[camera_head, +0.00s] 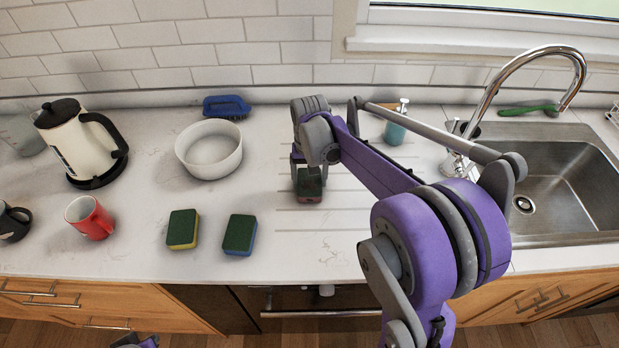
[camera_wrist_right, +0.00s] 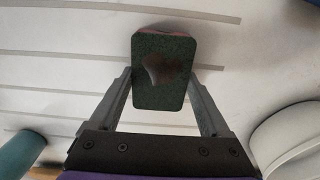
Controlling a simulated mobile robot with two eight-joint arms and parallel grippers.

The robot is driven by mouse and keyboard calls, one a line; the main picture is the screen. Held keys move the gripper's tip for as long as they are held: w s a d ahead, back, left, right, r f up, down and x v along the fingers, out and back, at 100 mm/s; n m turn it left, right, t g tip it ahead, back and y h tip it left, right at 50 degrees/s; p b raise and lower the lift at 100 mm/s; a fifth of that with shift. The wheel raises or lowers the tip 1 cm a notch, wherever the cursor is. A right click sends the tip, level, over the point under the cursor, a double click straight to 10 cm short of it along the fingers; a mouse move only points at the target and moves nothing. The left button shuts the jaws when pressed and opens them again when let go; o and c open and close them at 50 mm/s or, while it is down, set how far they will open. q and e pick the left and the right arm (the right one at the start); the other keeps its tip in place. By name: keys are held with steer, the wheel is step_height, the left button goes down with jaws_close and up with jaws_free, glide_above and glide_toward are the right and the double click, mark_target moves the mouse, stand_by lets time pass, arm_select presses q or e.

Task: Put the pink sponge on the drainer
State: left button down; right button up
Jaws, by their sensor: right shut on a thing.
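The pink sponge (camera_head: 309,186) with a dark green scouring top is over the drainer (camera_head: 335,213), the grooved part of the white counter left of the sink. My right gripper (camera_head: 308,170) points down and is shut on the sponge. In the right wrist view the green top of the sponge (camera_wrist_right: 164,75) lies between the two fingers of my gripper (camera_wrist_right: 165,90), with a thin pink edge at its far side. I cannot tell for sure whether its underside touches the counter. My left gripper does not clearly show; only a bit of my left arm is at the bottom edge.
A yellow sponge (camera_head: 183,229) and a blue sponge (camera_head: 239,235), both green-topped, lie to the left. A soap dispenser (camera_head: 395,129) and faucet (camera_head: 490,95) are to the right.

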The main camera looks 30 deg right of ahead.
mark_target(310, 180)
steer(key=shift+f, duration=0.1)
steer(key=o, duration=0.6)
step_height(310, 180, up, 12)
steer(key=s+a+f+n+t, duration=0.2)
steer(key=s+a+f, duration=0.1)
steer(key=s+a, duration=0.1)
steer(key=s+a+f+n+t, duration=0.1)
steer(key=s+a+f+n, duration=0.1)
steer(key=s+a+f, duration=0.2)
steer(key=s+a+f+n+t, duration=0.2)
steer(key=s+a+f, duration=0.1)
steer(key=s, duration=0.6)
steer(key=shift+a+f+t+p, duration=0.15)
steer(key=shift+a+t+p, duration=0.2)
steer(key=shift+a, duration=0.2)
